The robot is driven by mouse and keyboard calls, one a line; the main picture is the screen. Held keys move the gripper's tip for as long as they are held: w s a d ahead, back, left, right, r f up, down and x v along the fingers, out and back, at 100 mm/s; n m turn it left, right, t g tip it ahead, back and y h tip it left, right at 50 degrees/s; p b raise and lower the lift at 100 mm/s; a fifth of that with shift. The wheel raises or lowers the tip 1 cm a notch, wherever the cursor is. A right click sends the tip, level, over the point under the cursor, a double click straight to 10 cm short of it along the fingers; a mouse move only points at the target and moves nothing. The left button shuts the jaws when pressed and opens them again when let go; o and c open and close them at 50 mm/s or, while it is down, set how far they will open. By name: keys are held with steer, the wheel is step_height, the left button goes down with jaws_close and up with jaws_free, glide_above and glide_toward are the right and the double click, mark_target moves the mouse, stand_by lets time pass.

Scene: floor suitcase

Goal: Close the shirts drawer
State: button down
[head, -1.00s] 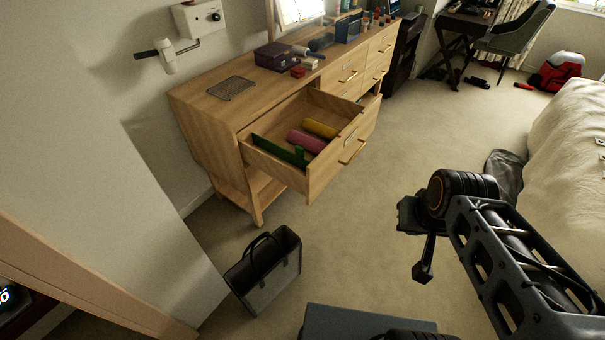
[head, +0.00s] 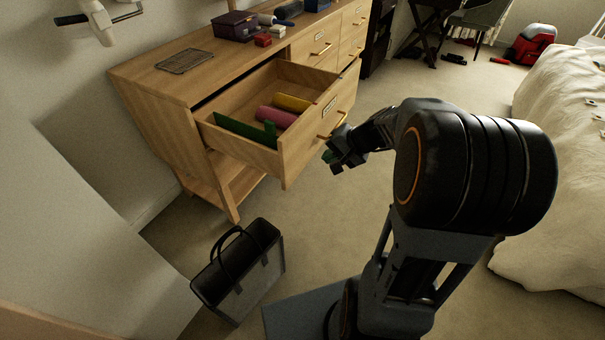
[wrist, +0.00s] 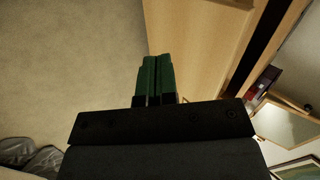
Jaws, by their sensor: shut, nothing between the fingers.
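The shirts drawer (head: 312,137) is pulled out of the wooden dresser (head: 145,85). It holds a green item (head: 245,131), a pink roll (head: 277,117) and a yellow roll (head: 291,102). A label and a brass handle (head: 331,118) are on its front. My gripper (head: 328,157) is just in front of the drawer front, near the handle; I cannot tell whether it touches. In the wrist view its green fingers (wrist: 155,78) are together with nothing between them, beside a wooden face (wrist: 195,45).
A black bag (head: 240,270) stands open on the carpet below the drawer. A purple box (head: 238,26) and a dark wire rack (head: 185,61) lie on the dresser top. A bed (head: 560,200) is at the right. Carpet between bed and dresser is mostly clear.

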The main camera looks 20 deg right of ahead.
mark_target(296, 160)
step_height(296, 160, down, 4)
steer(key=w+d+m+t+b, duration=0.1)
steer(key=w+d+m+b, duration=0.1)
steer(key=w+d, duration=0.1)
steer(key=x, duration=0.3)
steer(key=a+r+x, duration=0.1)
steer(key=x, duration=0.3)
steer(key=w+b+x, duration=0.1)
steer(key=x, duration=0.3)
steer(key=shift+a+r, duration=0.2)
steer(key=shift+r, duration=0.15)
steer(key=shift+w+a, duration=0.45)
steer(key=shift+w, duration=0.1)
steer(key=shift+w, duration=0.1)
